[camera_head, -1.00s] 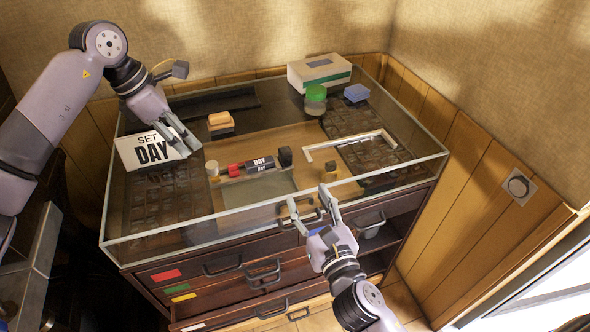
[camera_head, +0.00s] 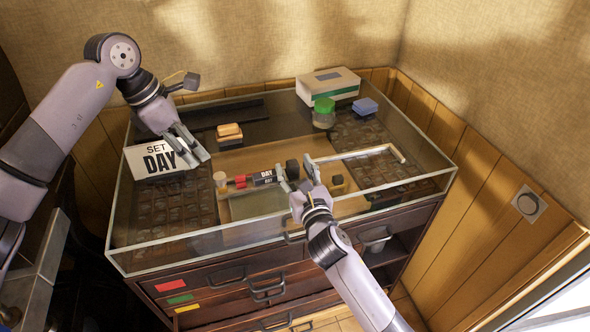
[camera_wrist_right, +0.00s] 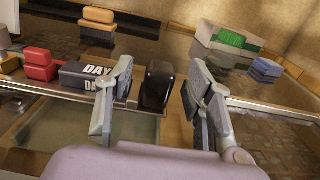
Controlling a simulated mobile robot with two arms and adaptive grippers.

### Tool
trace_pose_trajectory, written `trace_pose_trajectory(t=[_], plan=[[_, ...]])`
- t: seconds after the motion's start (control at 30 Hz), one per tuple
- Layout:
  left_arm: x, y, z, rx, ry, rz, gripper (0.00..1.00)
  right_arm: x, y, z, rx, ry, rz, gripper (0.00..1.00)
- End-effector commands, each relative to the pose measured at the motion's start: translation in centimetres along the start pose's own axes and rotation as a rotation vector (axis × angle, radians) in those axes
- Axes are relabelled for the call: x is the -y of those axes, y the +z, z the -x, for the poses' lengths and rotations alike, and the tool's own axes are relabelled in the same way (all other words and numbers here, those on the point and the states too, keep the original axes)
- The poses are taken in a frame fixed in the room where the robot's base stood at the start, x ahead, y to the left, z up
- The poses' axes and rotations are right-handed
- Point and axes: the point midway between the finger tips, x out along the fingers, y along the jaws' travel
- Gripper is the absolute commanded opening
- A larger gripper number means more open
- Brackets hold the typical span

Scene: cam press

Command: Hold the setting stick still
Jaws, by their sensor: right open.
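The setting stick (camera_head: 250,181) lies in the display case. A red block (camera_head: 241,182) and a black block lettered DAY (camera_head: 264,177) lie along it, with a black knob-like piece (camera_head: 292,170) at its right end. My right gripper (camera_head: 295,173) is open. In the right wrist view, the black piece (camera_wrist_right: 157,86) shows just left of or between the fingers (camera_wrist_right: 158,95); contact is not clear. My left gripper (camera_head: 195,153) is at the right edge of a white SET DAY card (camera_head: 152,161); whether it grips the card is unclear.
The glass rim (camera_head: 120,262) surrounds the case. A green-capped jar (camera_head: 323,114), a box (camera_head: 328,86) and a blue block (camera_head: 365,106) stand at the back right. An orange-topped block (camera_head: 229,131) is at the back. A pale angled frame (camera_head: 366,152) lies right of my right gripper.

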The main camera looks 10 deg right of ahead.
Motion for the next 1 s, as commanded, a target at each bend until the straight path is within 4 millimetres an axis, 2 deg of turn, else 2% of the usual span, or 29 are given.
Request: trace_pose_trajectory(t=[0.2,0.9,1.0], plan=[[0.00,0.01,0.00,0.000,0.000,0.000,0.33,0.00,0.00,0.00,0.000,0.000,0.000,0.47],[0.00,0.01,0.00,0.000,0.000,0.000,0.33,0.00,-0.01,0.03,0.000,0.000,-0.001,0.00],[0.00,0.01,0.00,0.000,0.000,0.000,0.33,0.00,-0.01,0.03,0.000,0.000,-0.001,0.00]])
